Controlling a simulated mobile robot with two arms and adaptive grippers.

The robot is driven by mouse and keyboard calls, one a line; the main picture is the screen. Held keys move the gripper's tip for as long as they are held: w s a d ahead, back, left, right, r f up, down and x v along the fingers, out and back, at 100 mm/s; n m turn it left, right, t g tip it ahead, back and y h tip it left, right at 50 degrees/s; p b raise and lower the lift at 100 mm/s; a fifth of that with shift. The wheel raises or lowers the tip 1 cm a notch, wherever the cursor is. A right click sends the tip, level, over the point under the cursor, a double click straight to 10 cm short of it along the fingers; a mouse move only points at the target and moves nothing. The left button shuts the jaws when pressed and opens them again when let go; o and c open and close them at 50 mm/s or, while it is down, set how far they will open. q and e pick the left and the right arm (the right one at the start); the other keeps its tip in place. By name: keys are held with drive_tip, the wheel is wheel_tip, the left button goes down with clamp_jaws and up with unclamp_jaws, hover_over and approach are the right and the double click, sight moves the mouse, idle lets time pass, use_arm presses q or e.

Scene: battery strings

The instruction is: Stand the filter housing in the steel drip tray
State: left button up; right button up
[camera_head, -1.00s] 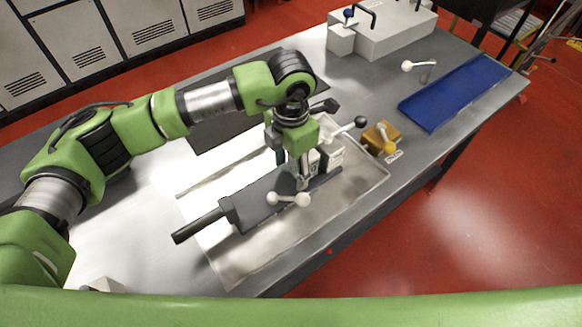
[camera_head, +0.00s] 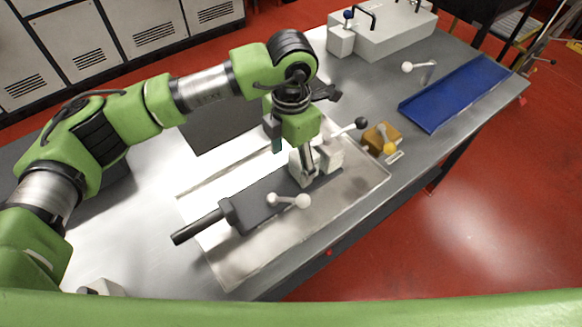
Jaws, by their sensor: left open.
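The steel drip tray (camera_head: 235,272) is a shallow, pale metal tray with a thin rim, in the middle of the bench. A long dark grey body (camera_head: 262,204) with a thinner black cylinder at its left end lies across it. Pale grey blocks (camera_head: 329,156) stand upright at its right end. I cannot tell for sure which of these is the filter housing. My left gripper (camera_head: 307,170) points down over the pale blocks, open; its fingertips overlap them in view, and contact is unclear. My right gripper is not in view.
Levers with white ball knobs (camera_head: 303,201) and a black knob (camera_head: 361,123) stick up close to my gripper. An ochre block (camera_head: 378,137) sits beyond the tray's right end. A blue tray (camera_head: 455,93) and a large pale box (camera_head: 392,35) are farther back.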

use_arm(q)
wheel_tip(320, 180, up, 9)
drive_tip(key=b, duration=0.1)
drive_tip(key=shift+f, duration=0.1)
idle(0.6)
